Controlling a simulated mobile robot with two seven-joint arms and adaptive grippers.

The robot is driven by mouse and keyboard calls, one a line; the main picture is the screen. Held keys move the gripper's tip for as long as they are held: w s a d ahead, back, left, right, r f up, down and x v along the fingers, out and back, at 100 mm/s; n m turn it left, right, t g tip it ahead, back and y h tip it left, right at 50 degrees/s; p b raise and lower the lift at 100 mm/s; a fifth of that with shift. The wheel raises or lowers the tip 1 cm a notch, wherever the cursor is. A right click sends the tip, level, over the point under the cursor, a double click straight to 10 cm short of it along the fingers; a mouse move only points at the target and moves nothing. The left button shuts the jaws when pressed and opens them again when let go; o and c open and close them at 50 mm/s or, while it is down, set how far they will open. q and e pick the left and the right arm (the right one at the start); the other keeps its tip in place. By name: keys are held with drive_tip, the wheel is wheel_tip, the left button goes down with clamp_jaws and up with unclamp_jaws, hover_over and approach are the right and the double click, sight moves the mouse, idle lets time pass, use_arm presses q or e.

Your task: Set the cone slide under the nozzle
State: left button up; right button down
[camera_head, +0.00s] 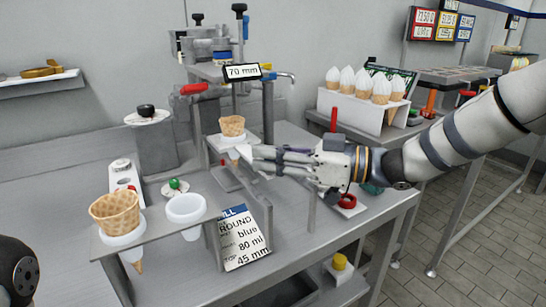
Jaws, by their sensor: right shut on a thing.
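The dispenser (201,73) stands at the back of the steel table, with a "70 mm" label on its front. The nozzle itself is hard to make out. A small waffle cone (232,126) stands upright in the cone slide (229,139), a light plate low at the front of the dispenser. My right gripper (250,160) reaches in from the right and is shut at the slide's front right edge; its fingers hide part of the slide. Whether the cone is exactly below the nozzle cannot be told. My left gripper is out of view.
A front rack (158,232) holds a large waffle cone (116,212) and an empty white cup (186,208). An order card (245,238) leans beside it. Filled cones (380,88) stand behind my right arm.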

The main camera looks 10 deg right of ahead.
drive_tip(key=w, duration=0.1)
drive_tip(key=w+a, duration=0.1)
drive_tip(key=shift+w+f+b, duration=0.25)
drive_tip(key=shift+w+b, duration=0.1)
drive_tip(key=shift+r, duration=0.3)
drive_tip(key=c, duration=1.9)
unclamp_jaws()
drive_tip(key=shift+w, duration=0.1)
drive_tip(key=o, duration=0.4)
drive_tip(key=shift+w, duration=0.1)
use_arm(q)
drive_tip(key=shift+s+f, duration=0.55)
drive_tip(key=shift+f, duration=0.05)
